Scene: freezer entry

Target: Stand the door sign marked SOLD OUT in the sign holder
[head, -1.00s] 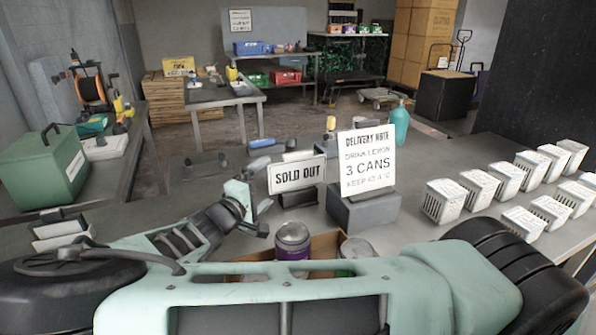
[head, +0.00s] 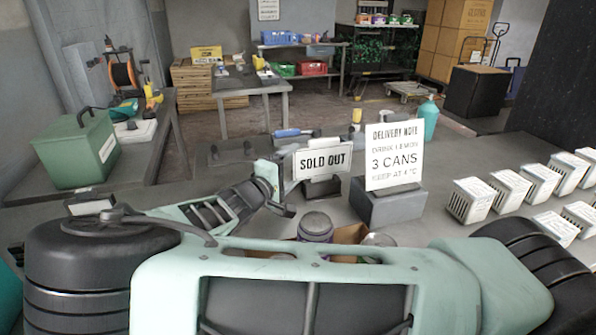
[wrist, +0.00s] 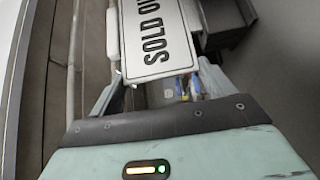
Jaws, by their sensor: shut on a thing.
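The SOLD OUT sign (head: 322,161) is a white plate with black letters and a dark frame. It stands upright in the head view and fills the upper middle of the wrist view (wrist: 156,38). My gripper (head: 280,183) is shut on its left end. The dark sign holder (head: 323,188) is a low block on the table, directly below the sign in the picture. The sign's lower edge overlaps the holder's top, and I cannot tell whether it sits in the slot or just above or in front.
A white delivery note (head: 395,155) stands on a grey block (head: 388,205) close to the right of the holder. A carton with cans (head: 315,226) is in front, partly behind my arm. White slatted boxes (head: 470,201) line the right side. A teal bottle (head: 428,121) stands behind.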

